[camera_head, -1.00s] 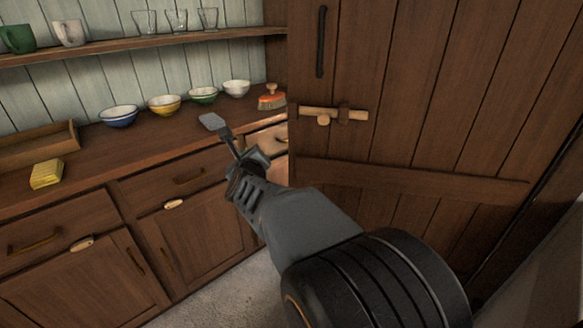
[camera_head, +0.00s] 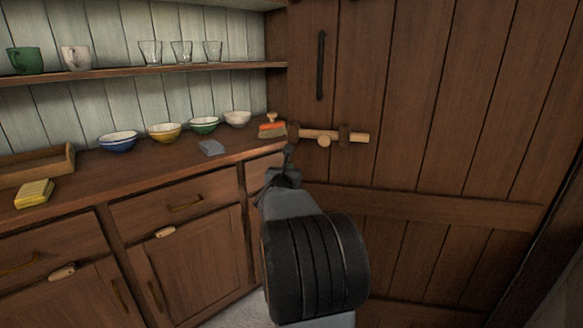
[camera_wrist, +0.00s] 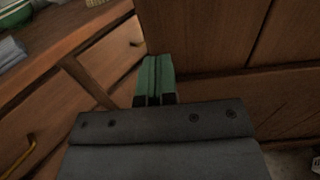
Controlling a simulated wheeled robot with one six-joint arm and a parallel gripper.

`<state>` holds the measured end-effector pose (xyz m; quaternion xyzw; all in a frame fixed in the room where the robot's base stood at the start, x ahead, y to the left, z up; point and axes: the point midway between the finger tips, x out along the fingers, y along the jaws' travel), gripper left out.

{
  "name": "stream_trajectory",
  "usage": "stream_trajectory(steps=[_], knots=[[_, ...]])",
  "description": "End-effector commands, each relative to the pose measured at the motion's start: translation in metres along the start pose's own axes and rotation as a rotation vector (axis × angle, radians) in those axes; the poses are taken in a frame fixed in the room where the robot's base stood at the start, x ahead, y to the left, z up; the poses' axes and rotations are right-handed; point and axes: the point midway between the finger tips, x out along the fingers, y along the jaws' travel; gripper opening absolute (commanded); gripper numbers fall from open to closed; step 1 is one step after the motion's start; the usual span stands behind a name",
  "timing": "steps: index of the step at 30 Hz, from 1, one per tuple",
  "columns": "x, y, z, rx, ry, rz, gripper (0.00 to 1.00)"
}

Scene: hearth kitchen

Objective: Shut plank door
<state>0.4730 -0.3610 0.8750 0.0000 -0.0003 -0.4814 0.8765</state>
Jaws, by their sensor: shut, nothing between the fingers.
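The brown plank door (camera_head: 425,90) fills the right side of the head view. It carries a black upright handle (camera_head: 321,65) and a pale wooden sliding bolt (camera_head: 333,136) with a peg. The door's left edge stands beside the end of the cabinet. I cannot tell whether it is flush with its frame. My gripper (camera_head: 289,152) is shut and empty, low at that left edge, below the bolt. In the wrist view the green fingertips (camera_wrist: 155,75) are together in front of the door's lower left edge. Whether they touch the wood is unclear.
The counter (camera_head: 150,170) on the left holds several bowls, an orange brush (camera_head: 272,128), a grey block (camera_head: 211,147), a yellow sponge (camera_head: 34,193) and a wooden tray (camera_head: 38,165). Drawers and cupboards lie below it. A shelf (camera_head: 130,71) holds mugs and glasses.

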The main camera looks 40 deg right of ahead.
Motion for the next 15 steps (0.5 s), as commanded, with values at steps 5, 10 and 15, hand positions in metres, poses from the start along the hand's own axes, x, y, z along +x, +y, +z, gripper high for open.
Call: stream_trajectory(steps=[5,10,15], knots=[[0.023,0.0,-0.001,0.0,0.001,-0.001,0.0],[0.034,0.0,-0.001,-0.001,0.001,0.001,0.0],[0.037,0.0,0.0,0.0,0.0,0.001,0.0]])
